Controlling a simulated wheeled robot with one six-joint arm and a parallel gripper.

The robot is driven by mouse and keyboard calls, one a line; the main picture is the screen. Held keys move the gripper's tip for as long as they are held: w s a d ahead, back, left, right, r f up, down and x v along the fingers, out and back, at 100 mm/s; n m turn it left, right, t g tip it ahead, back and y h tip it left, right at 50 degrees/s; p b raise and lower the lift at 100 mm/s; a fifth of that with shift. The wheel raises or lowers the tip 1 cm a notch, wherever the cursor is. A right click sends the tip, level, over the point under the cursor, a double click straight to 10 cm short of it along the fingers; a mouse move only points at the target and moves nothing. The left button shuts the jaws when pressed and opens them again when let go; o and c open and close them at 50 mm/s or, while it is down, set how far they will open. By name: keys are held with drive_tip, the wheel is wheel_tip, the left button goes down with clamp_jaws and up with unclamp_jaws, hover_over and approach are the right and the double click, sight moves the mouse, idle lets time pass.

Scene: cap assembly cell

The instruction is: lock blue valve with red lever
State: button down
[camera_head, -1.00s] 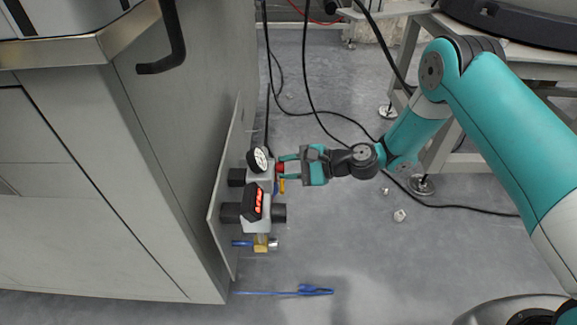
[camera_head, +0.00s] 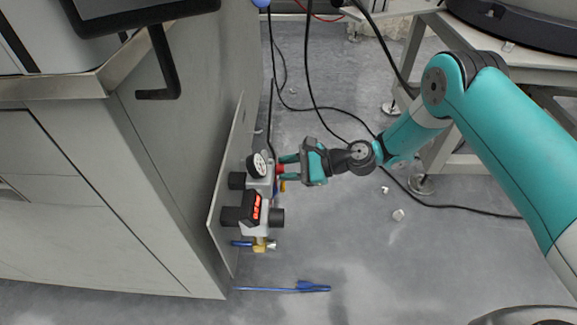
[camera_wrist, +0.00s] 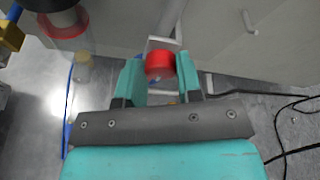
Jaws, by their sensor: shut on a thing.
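My gripper (camera_head: 287,168) reaches in from the right at the valve assembly on the side panel. Its teal fingers are shut on a red cylindrical part (camera_head: 280,169), seemingly the red lever; the same red part (camera_wrist: 160,66) sits between the fingertips in the wrist view. A little blue (camera_head: 277,188) shows just below the fingers, perhaps the blue valve, mostly hidden. The round gauge (camera_head: 258,165) is just left of the fingers. I cannot tell the lever's exact angle.
A red digital display (camera_head: 252,208) and a brass fitting with blue tube (camera_head: 242,243) sit below on the same panel (camera_head: 222,200). A blue tool (camera_head: 310,288) lies on the floor. Black cables (camera_head: 312,100) hang behind. Floor to the right is largely clear.

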drive_tip(key=c, duration=0.8)
unclamp_jaws()
drive_tip(key=shift+d, duration=0.1)
drive_tip(key=p+v, duration=0.6)
drive_tip(key=v, duration=1.1)
drive_tip(key=shift+d+p, duration=0.15)
drive_tip(key=shift+p, duration=0.15)
